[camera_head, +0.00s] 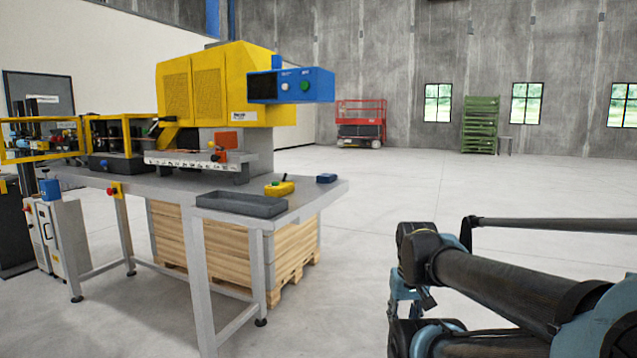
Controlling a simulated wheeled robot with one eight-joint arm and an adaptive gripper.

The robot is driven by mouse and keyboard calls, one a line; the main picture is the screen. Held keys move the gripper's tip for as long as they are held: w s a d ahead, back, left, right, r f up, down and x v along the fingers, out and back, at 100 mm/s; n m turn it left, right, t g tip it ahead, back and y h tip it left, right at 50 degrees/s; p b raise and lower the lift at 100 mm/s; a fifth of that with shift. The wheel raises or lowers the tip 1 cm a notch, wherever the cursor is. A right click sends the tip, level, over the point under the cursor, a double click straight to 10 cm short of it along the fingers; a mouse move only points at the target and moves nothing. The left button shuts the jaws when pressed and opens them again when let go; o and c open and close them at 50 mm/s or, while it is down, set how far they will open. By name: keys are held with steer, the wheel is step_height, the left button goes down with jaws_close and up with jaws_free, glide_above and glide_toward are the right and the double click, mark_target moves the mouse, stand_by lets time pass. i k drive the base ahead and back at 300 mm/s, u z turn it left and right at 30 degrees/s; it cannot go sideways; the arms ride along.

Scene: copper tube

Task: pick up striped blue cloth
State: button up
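A small blue item (326,178) lies flat near the right end of the grey metal table (322,193). It is the only thing on the table top that looks like a folded blue cloth, but it is too small here to make out stripes. Nothing touches it. My arm reaches in from the lower right, well to the right of the table and apart from it. No gripper fingers can be made out; the far end of the arm is hidden among its own links or out of frame.
A yellow machine (212,85) with a blue panel (291,86) stands behind. A wooden crate (228,250) sits underneath. Floor between arm and table is clear.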

mark_target(324, 178)
steer(key=i, duration=0.95)
steer(key=z, duration=0.1)
